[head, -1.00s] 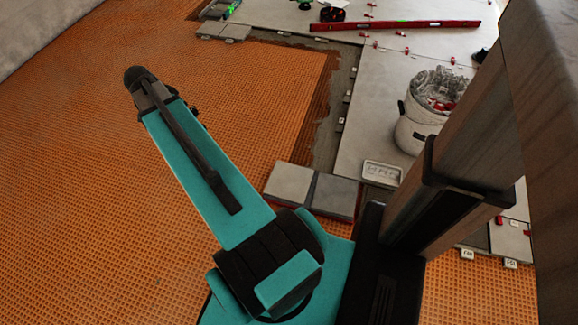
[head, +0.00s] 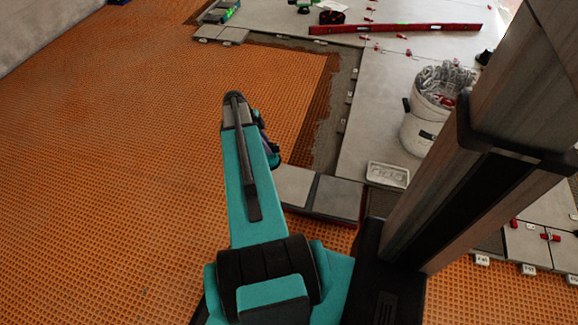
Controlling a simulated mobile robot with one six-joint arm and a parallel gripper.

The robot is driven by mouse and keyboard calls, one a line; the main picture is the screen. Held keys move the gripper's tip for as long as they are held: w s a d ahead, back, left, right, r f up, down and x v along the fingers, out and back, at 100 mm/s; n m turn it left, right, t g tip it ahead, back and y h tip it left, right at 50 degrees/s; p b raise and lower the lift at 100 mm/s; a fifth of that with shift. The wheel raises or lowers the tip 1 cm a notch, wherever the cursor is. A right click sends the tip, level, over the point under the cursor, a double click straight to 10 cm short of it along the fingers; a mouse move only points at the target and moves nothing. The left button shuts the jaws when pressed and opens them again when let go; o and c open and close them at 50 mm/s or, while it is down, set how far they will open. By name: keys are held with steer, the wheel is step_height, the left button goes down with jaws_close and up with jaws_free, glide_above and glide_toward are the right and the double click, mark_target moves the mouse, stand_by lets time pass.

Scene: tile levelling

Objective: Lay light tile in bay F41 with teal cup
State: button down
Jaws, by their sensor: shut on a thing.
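My arm's teal link rises in the middle of the head view and hides what is behind its far end. My gripper is not in view; only a small teal and dark part shows beside the link's upper right. A light tile (head: 294,186) lies in a low stack beside the arm, with a darker grey tile (head: 338,197) to its right. No teal cup can be made out. Small bay tags (head: 482,259) and (head: 528,268) stand at the lower right edge of the laid tiles, too small to read surely, so bay F41 cannot be picked out.
A white bucket (head: 424,130) of levelling clips stands on the laid tiles, with a white tray (head: 388,175) before it. A red spirit level (head: 395,28) lies at the back. Orange matting (head: 110,170) is open at left. Red wedges (head: 550,237) sit at right.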

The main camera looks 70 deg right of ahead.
steer(key=s+d+f+m+y+b, duration=0.1)
steer(key=s+f+m+b, duration=0.1)
steer(key=s+f, duration=0.6)
steer(key=shift+s+d+m+b, duration=0.35)
steer(key=shift+m, duration=0.55)
steer(key=shift+f, duration=0.25)
step_height(320, 180, down, 6)
steer(key=b, duration=0.4)
steer(key=shift+f, duration=0.15)
steer(key=shift+f, duration=0.2)
stand_by(0.3)
steer(key=c, duration=1.6)
jaws_free()
steer(key=shift+o, duration=0.2)
